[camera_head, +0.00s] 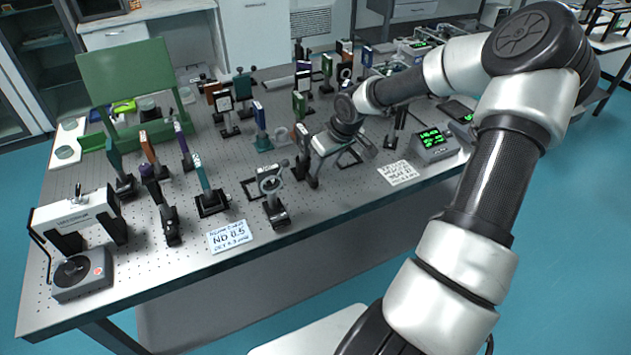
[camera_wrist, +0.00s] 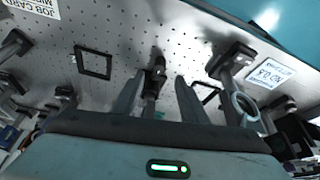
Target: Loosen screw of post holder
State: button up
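A dark post holder (camera_wrist: 153,80) stands between the two fingers of my gripper (camera_wrist: 159,76) in the wrist view. The fingers are apart, one on each side of it; I cannot tell whether either touches it. Its screw is too small and dark to make out. In the head view a slim dark post holder (camera_head: 304,160) stands just left of my arm's end, on the perforated optical table (camera_head: 340,205). My fingertips are hard to separate from the clutter there.
A ring mount (camera_head: 270,183) stands close by on the left; it also shows in the wrist view (camera_wrist: 245,107). A green-display meter (camera_head: 433,144) is at right. Several mounted optics crowd the back and left.

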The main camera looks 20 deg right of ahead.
aim_at(315, 180)
jog(key=x, duration=0.9)
jog(key=shift+w+f+b, duration=0.15)
jog(key=shift+f+b, duration=0.05)
jog(key=shift+b, duration=0.15)
grip_shut()
jog(key=shift+a+f+b, duration=0.1)
jog(key=shift+f+b, duration=0.1)
jog(key=shift+b, duration=0.6)
jog(key=shift+m+b, duration=0.4)
jog(key=shift+b, duration=0.05)
jog(key=shift+r+m+h, duration=0.3)
jog(key=shift+m, duration=0.1)
grip_release()
